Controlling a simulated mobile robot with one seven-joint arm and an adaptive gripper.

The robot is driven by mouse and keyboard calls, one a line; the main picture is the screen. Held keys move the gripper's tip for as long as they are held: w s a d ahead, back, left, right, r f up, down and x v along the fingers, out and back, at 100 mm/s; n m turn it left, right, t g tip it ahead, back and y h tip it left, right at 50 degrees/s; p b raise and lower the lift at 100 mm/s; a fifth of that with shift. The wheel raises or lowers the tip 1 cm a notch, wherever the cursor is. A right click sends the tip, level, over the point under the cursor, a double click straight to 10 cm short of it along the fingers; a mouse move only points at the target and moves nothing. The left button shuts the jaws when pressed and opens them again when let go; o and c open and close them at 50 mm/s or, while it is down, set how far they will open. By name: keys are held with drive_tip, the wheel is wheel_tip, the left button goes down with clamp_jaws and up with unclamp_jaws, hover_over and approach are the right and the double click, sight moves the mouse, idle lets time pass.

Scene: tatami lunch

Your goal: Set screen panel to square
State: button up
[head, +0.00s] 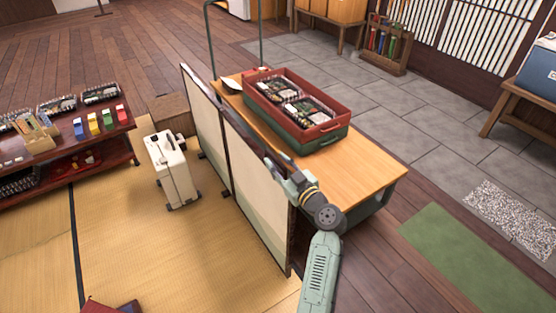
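The folding screen stands upright on the tatami, with cream panels in dark frames. Its far panel (204,122) and near panel (256,195) meet at a dark upright and look close to in line, with at most a slight angle. My gripper (272,170) is at the top of the near panel, by its right end.
A wooden table (372,172) with a red and green crate (322,133) of lunch boxes stands close behind the screen. A white device (172,168) stands left of it. A low shelf (100,150) with goods is at far left. Tatami (150,250) in front is mostly clear.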

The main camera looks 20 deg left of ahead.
drive_tip(key=shift+w+a, duration=0.15)
clamp_jaws()
idle(0.4)
idle(0.5)
